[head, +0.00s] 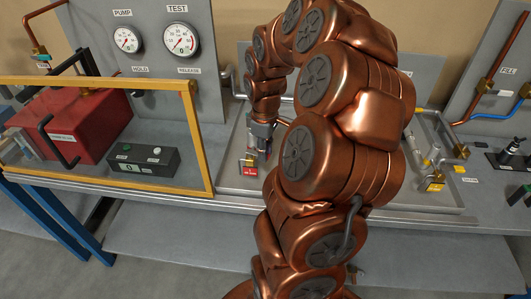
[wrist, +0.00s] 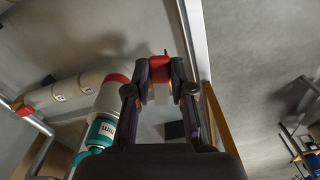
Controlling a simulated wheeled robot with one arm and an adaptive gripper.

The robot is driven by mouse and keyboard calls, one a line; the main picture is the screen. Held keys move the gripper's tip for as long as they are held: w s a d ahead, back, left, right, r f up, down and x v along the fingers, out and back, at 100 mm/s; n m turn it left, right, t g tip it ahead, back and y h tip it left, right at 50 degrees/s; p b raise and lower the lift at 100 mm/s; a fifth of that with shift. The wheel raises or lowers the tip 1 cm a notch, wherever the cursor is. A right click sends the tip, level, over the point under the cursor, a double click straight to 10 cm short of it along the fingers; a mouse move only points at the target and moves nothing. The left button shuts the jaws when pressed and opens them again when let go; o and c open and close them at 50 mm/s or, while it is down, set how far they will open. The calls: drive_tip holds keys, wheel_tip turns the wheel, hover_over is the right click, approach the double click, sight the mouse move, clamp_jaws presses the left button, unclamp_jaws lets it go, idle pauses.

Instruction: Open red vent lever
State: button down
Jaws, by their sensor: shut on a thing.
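The red vent lever (wrist: 160,69) shows in the wrist view as a small red piece between my two fingertips. My gripper (wrist: 159,85) is shut on it, one dark finger on each side. In the head view my gripper (head: 262,145) points down over the grey tray at the bench's middle.
A yellow-framed guard (head: 204,145) stands close on the left, around a red box (head: 85,122) and a dark control box (head: 143,160). Two gauges (head: 180,40) hang on the back panel. Brass-fitted piping (head: 432,184) stands at the tray's right. My copper arm blocks the middle.

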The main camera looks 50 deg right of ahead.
sight(253, 158)
drive_tip(key=m+b, duration=0.1)
drive_tip(key=b, duration=0.1)
drive_tip(key=m+b, duration=0.1)
drive_tip(key=b, duration=0.1)
drive_tip(key=shift+s+a+f, duration=0.1)
drive_tip(key=shift+a+f, duration=0.25)
drive_tip(key=shift+a, duration=0.05)
drive_tip(key=a+m+b, duration=0.1)
drive_tip(key=m+b, duration=0.2)
drive_tip(key=a+m+b, duration=0.1)
drive_tip(key=m+b, duration=0.2)
drive_tip(key=w+a+m+b, duration=0.1)
drive_tip(key=m+b, duration=0.2)
drive_tip(key=b, duration=0.1)
drive_tip(key=shift+a+r, duration=0.15)
drive_tip(key=shift+a, duration=0.1)
drive_tip(key=shift+w+a+r+m+b, duration=0.15)
drive_tip(key=shift+m+b, duration=0.15)
drive_tip(key=shift+m, duration=0.3)
drive_tip(key=shift+w+a+m+b, duration=0.2)
drive_tip(key=shift+m+b, duration=0.05)
drive_tip(key=shift+m, duration=0.35)
drive_tip(key=shift+w+a+r+m+b, duration=0.15)
drive_tip(key=shift+m+b, duration=0.15)
drive_tip(key=shift+m, duration=0.3)
drive_tip(key=shift+f, duration=0.1)
drive_tip(key=c, duration=1)
unclamp_jaws()
